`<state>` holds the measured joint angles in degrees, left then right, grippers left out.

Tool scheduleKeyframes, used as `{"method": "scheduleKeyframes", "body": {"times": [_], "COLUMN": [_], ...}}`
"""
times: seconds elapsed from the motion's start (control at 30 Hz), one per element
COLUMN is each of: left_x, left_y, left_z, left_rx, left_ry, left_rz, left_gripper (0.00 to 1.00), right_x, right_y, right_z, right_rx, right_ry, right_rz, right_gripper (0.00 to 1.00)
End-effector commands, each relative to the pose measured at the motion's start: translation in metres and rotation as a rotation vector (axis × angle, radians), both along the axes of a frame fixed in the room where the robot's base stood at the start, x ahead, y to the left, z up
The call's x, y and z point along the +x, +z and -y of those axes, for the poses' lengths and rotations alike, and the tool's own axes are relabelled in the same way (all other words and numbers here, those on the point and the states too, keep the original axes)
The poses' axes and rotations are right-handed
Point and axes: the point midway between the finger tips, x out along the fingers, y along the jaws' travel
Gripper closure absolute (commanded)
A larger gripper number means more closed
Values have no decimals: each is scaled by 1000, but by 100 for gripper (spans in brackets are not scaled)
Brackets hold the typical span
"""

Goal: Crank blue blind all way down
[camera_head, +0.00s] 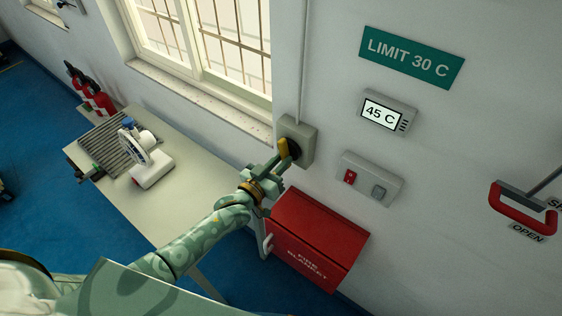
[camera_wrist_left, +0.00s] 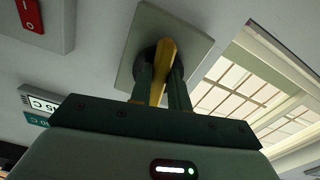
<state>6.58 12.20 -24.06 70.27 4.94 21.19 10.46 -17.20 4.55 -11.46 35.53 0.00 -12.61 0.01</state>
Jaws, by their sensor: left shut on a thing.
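The yellow crank handle (camera_head: 283,149) sits on a grey wall box (camera_head: 306,142) beside the window, with a thin rod or cord rising above the box. My left gripper (camera_head: 277,166) is at the handle. In the left wrist view the two dark fingers stand either side of the yellow handle (camera_wrist_left: 162,62), shut on it, in front of the square plate (camera_wrist_left: 133,50) with its dark hub. The window (camera_head: 205,45) shows pale panes and bars; no blue blind shows in the visible part. My right gripper is not in view.
A switch box (camera_head: 371,178) with a red rocker is right of the crank. A display (camera_head: 383,113) reads 45 C below a green LIMIT 30 C sign (camera_head: 412,57). A red cabinet (camera_head: 318,240) is below. A table (camera_head: 185,205) holds a white device (camera_head: 150,165). A red handle (camera_head: 523,215) is far right.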

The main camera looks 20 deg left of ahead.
Motion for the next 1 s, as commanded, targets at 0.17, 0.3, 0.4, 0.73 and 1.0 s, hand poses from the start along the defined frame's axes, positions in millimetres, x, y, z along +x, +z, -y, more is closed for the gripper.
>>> {"method": "scheduleKeyframes", "body": {"times": [0.17,0.3,0.4,0.73,1.0], "left_x": [-1,0,0,1,2], "left_y": [-4,-4,-4,-3,-2], "left_z": [-2,-3,-4,-7,-10], "left_rx": [158,284,374,668,911], "left_ry": [0,0,-1,-2,-3], "left_rz": [50,96,128,234,323], "left_gripper": [100,100,100,100,100], "right_x": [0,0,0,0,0], "right_y": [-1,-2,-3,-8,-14], "right_z": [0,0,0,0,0], "right_rx": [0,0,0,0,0], "right_ry": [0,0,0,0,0], "right_rz": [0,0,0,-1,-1], "right_gripper": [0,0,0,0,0]}}
